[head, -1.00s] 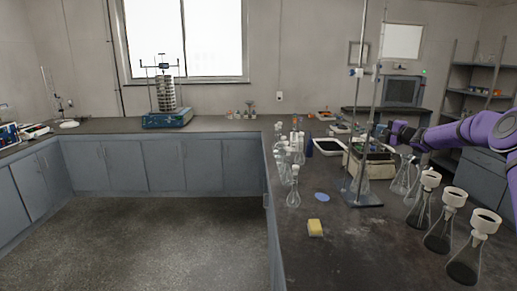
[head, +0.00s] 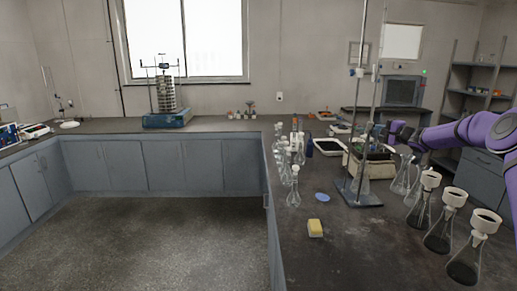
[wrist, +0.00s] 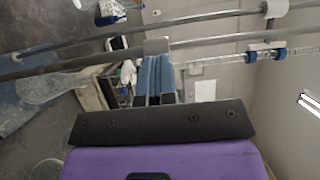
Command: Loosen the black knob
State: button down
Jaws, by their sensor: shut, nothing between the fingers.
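The sieve shaker stands far off on the back counter, left of centre in the head view. It has a blue base (head: 167,119) and a stack of metal sieves (head: 166,95) between upright rods. Dark clamp parts (head: 164,65) show at its top; the black knob is too small to tell apart there. My gripper (wrist: 157,50) is shut and empty in the wrist view, its two fingers side by side. In the head view it is at the right, partly hidden behind stand rods, far from the shaker. The shaker is not visible in the wrist view.
A rod stand (head: 361,195) rises close to my gripper. Flasks (head: 463,264) stand at the right and more glassware (head: 293,190) along the counter's left edge. A yellow sponge (head: 315,228) lies in front. Open floor (head: 165,240) lies before the back cabinets.

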jog(key=shift+f, duration=0.65)
jog(key=shift+s+a, duration=0.1)
dwell(0.4)
jog(key=s+d, duration=0.3)
jog(key=d, duration=0.1)
jog(key=shift+s+d, duration=0.35)
jog(key=shift+s, duration=0.05)
jog(key=shift+f, duration=0.15)
dwell(0.3)
jog(key=w+a+r, duration=0.1)
jog(key=w+a, duration=0.3)
jog(key=shift+a+r, duration=0.2)
jog(key=shift+a, duration=0.1)
dwell(1.1)
